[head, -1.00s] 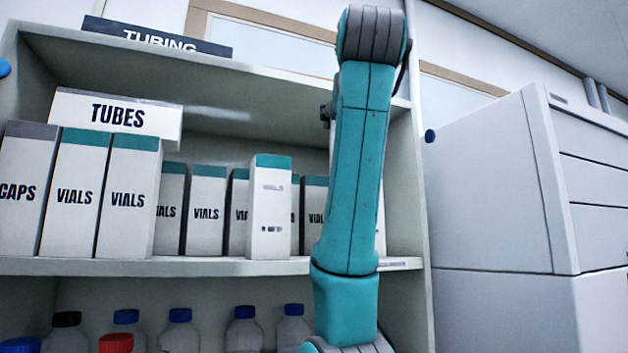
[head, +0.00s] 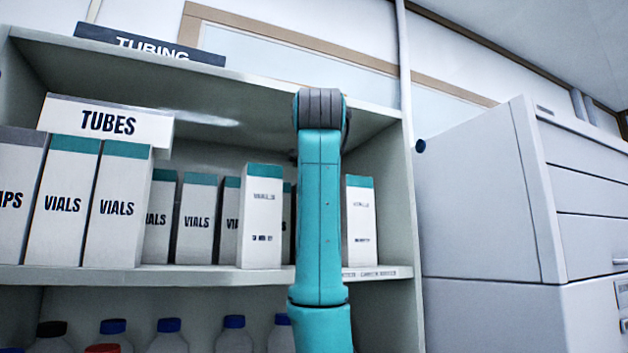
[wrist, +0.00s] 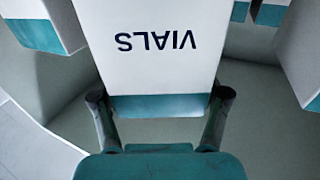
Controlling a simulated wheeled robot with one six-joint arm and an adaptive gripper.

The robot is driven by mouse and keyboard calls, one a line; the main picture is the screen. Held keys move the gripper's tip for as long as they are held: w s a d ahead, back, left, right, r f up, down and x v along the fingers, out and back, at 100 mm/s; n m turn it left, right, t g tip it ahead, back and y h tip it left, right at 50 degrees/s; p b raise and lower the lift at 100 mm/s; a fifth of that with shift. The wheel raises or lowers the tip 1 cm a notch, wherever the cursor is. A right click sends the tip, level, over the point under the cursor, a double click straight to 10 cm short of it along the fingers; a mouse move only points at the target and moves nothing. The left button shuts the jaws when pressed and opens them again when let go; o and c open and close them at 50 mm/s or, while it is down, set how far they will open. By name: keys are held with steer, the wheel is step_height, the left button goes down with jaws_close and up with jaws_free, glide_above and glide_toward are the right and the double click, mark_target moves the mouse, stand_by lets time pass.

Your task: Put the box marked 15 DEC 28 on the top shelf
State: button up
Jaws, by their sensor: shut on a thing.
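My gripper (wrist: 162,97) is shut on a white box (wrist: 155,45) with a teal end and the word VIALS, upside down in the wrist view. One finger lies on each side of it; its lower face and any date are out of view. In the head view my arm hides the gripper and the held box. Two white VIALS boxes with small print stand near the front of the middle shelf (head: 100,275), one left (head: 260,215) and one right (head: 360,222) of my arm. Their print is too blurred to read. The top shelf (head: 250,85) carries a TUBING sign.
Bottles with coloured caps (head: 168,325) stand below. A grey drawer cabinet (head: 490,210) stands right of the shelf unit. Neighbouring boxes (wrist: 42,30) flank the held one closely.

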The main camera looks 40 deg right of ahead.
steer(key=shift+w+f, duration=0.15)
steer(key=shift+f, duration=2.15)
steer(key=o, duration=1.5)
steer(key=v, duration=1.2)
steer(key=shift+d, duration=0.1)
